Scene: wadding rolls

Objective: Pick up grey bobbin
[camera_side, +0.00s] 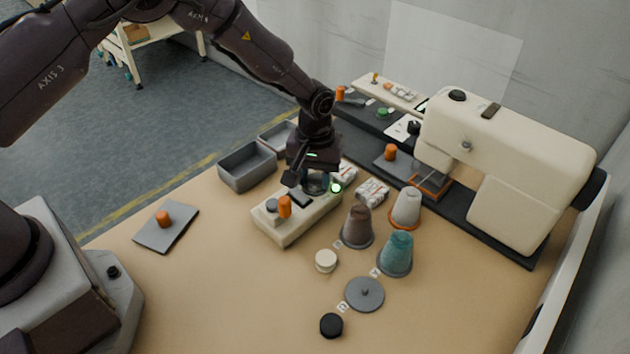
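My gripper (313,180) points down over the back end of a cream box (290,229) near the middle of the table. A grey round piece (317,187) shows under and between the fingers; it may be the grey bobbin, but the gripper partly hides it. I cannot tell whether the fingers touch it or how wide they stand. Another small grey round piece (272,205) sits on the front end of the same box, beside an orange spool (285,207). A flat grey disc with a central knob (365,293) lies on the table at the front.
Brown (358,226), teal (396,254) and white (406,208) cones stand right of the box. A cream sewing machine (510,150) is behind them. Grey bins (247,167) sit left of my gripper. White (326,261) and black (331,325) round pieces lie in front.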

